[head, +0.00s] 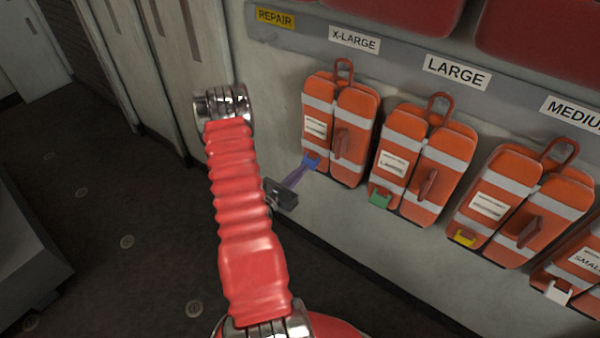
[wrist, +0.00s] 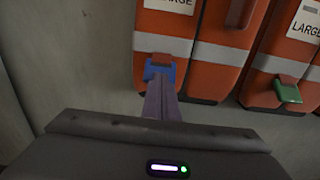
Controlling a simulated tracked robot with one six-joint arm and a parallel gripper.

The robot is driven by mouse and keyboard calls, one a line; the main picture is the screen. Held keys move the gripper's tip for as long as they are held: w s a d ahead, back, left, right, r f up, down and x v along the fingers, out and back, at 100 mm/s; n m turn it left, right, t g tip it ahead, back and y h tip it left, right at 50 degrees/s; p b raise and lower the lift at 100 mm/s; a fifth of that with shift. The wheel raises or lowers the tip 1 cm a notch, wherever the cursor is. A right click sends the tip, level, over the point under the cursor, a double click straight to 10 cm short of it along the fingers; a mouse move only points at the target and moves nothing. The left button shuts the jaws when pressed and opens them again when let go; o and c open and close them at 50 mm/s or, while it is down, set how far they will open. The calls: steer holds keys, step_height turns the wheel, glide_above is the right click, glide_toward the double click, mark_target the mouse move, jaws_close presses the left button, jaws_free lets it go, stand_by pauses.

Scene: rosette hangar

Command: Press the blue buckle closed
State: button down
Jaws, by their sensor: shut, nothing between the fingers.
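The blue buckle (head: 311,161) is at the lower left of the leftmost orange life vest (head: 318,104), under the X-LARGE label. It also shows in the wrist view (wrist: 160,69), near the middle. My gripper (head: 305,168) is shut and empty, and its purple-grey fingers reach up to the buckle. In the wrist view the fingertips (wrist: 162,82) overlap the buckle's lower part. I cannot tell whether they touch it. The fingers hide part of the buckle, so whether it is open or closed is unclear.
More orange vests hang to the right, with a green buckle (head: 380,198), a yellow buckle (head: 464,238) and a white buckle (head: 557,292). A label rail (head: 400,62) runs above them. The wall left of the X-LARGE vest is bare. Dark floor lies below left.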

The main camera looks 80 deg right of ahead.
steer(key=shift+x, duration=0.95)
steer(key=shift+f, duration=0.35)
stand_by(0.5)
steer(key=shift+s+d, duration=0.2)
steer(key=shift+d, duration=0.05)
stand_by(0.4)
steer(key=shift+f, duration=0.2)
steer(key=shift+s+d+f, duration=0.15)
steer(key=shift+s+d, duration=0.05)
steer(key=shift+d, duration=0.4)
stand_by(1.4)
steer(key=v, duration=0.9)
stand_by(1.2)
steer(key=shift+w, duration=0.1)
stand_by(0.9)
